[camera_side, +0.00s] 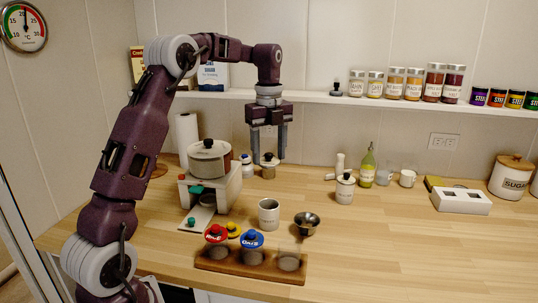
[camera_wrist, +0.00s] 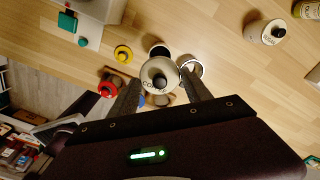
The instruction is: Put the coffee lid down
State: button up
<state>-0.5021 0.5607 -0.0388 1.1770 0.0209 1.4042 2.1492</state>
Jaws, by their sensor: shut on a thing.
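My gripper (camera_side: 268,158) is shut on the coffee lid. The lid (camera_wrist: 150,86) is round and pale, with a dark knob and partly hidden lettering. In the wrist view it sits between the two fingertips (camera_wrist: 158,90). In the side view the fingers point down above the counter, and a small pale lid with a dark knob shows between them. A small grey-tan cylinder (camera_side: 268,173) shows just below; I cannot tell whether it stands behind the lid or under it.
A wooden rack (camera_side: 225,268) holds red-lidded and blue-lidded jars and a clear lidless jar (camera_side: 289,260). A pot (camera_side: 208,165) stands left, a lidded canister (camera_side: 344,191) right. The front-right counter is clear.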

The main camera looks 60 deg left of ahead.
jog(key=a+f, duration=0.9)
jog(key=a, duration=0.1)
jog(key=f, duration=1)
jog(key=shift+s+a+f, duration=0.15)
jog(key=shift+s+f, duration=0.05)
jog(key=shift+f, duration=0.1)
jog(key=o, duration=1.3)
jog(key=shift+f, duration=0.1)
jog(key=shift+o, duration=0.2)
